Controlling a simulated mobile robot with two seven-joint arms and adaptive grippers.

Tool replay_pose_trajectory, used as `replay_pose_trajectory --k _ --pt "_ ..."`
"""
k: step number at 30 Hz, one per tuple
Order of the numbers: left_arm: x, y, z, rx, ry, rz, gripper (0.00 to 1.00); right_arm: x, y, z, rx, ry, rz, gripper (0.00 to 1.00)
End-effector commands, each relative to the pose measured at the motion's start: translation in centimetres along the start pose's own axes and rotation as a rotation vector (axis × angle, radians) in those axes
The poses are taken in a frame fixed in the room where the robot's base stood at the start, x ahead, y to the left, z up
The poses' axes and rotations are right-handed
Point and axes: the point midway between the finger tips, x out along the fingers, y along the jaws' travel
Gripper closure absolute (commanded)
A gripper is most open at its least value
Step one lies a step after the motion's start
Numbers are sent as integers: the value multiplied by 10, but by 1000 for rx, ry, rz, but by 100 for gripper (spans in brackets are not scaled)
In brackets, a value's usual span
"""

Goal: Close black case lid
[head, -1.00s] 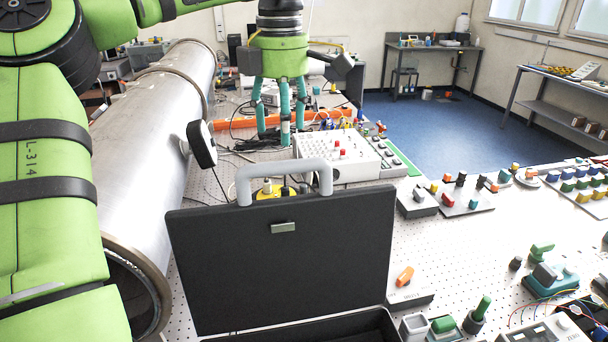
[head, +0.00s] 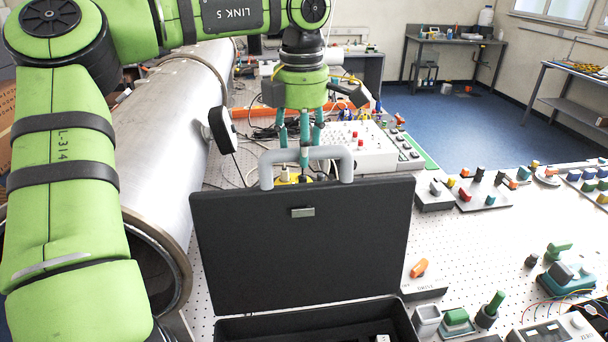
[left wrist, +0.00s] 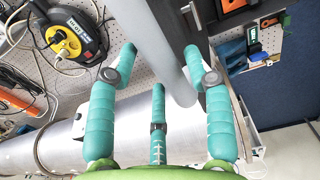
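The black case (head: 230,328) sits on the perforated table with its lid (head: 300,245) standing upright. A grey handle (head: 348,165) rises from the lid's top edge, and a small metal latch (head: 302,212) is on the lid. My left gripper (head: 303,150), with green body and teal fingers, is just behind the handle, fingers pointing down. In the left wrist view the gripper (left wrist: 158,65) has its fingers spread. The grey handle (left wrist: 165,45) shows beyond the fingertips there, beside the dark lid (left wrist: 180,25). I cannot tell whether they touch. My right gripper is out of view.
A large metal pipe (head: 180,130) lies left of the case, with a black-and-white round part (head: 222,130) at its side. A white control box (head: 360,150) stands behind the case. Switches and knobs crowd the right side. A yellow cable reel (left wrist: 72,45) lies near the gripper.

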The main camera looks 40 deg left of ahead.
Motion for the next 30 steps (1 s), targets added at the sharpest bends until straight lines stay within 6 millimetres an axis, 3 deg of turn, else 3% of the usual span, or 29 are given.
replay_pose_trajectory --k 1,2,11,30 --pt "0 0 0 0 0 0 80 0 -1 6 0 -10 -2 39" --pt "0 0 0 0 0 0 92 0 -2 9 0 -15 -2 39" --pt "2 -6 1 3 -1 14 93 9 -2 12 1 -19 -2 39" --pt "1 -70 0 3 8 177 92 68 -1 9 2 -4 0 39"
